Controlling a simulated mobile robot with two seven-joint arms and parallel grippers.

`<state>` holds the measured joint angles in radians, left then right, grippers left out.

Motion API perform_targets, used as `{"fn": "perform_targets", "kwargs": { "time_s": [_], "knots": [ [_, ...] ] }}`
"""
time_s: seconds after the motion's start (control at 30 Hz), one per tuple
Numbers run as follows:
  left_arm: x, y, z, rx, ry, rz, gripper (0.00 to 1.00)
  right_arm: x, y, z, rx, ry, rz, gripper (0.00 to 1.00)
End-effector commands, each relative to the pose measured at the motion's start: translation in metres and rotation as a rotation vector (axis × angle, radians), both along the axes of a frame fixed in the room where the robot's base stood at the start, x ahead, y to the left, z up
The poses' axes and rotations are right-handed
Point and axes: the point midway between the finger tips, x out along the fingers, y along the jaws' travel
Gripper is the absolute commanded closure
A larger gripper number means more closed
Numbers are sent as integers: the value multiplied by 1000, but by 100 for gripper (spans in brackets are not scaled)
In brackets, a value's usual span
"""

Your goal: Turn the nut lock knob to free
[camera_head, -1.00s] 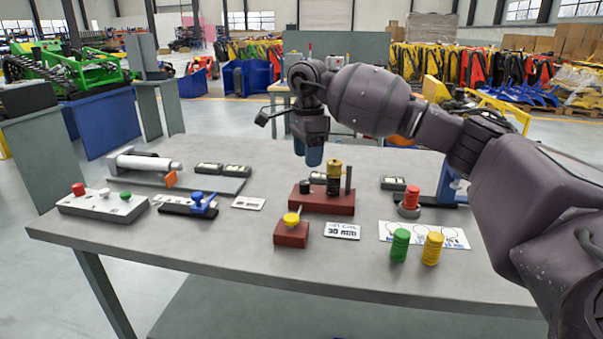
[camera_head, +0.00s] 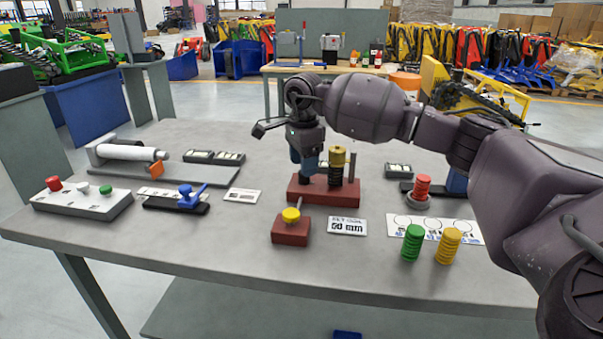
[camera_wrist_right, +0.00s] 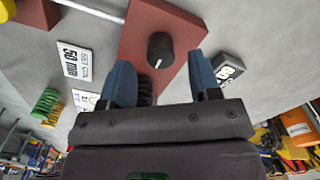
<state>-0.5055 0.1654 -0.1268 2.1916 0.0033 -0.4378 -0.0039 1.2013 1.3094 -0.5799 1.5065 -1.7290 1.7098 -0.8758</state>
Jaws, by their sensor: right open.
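A black round knob (camera_wrist_right: 160,48) with a white pointer mark sits on the dark red block (camera_wrist_right: 135,30), as my right wrist view shows. In the head view the knob is hidden behind my right gripper; the same red block (camera_head: 330,194) also carries a brass-coloured stack (camera_head: 336,165) and a thin post. My right gripper (camera_head: 303,161) is open, pointing down just above the block's left part. In the wrist view its two blue fingers (camera_wrist_right: 160,62) stand on either side of the knob, with gaps. I cannot tell whether they reach down to its height. My left gripper is not in view.
Green (camera_head: 412,243) and yellow (camera_head: 448,246) springs stand at the right, a red one (camera_head: 422,188) behind. A button box (camera_head: 82,203) is at the left.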

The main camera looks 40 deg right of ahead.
Motion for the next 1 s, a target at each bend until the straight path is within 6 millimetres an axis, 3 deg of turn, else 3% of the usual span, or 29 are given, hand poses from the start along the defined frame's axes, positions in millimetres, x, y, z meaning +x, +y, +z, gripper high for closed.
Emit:
{"fn": "perform_targets", "kwargs": {
  "time_s": [0.2,0.6,0.93,1.0],
  "knots": [
    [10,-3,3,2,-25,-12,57,0,0,-24,1,1,0,43],
    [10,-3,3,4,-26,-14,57,0,0,-28,0,-2,0,43],
    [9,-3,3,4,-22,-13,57,0,0,-28,0,-2,0,92],
    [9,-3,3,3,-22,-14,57,0,0,-28,0,-2,0,92]
  ]
}}
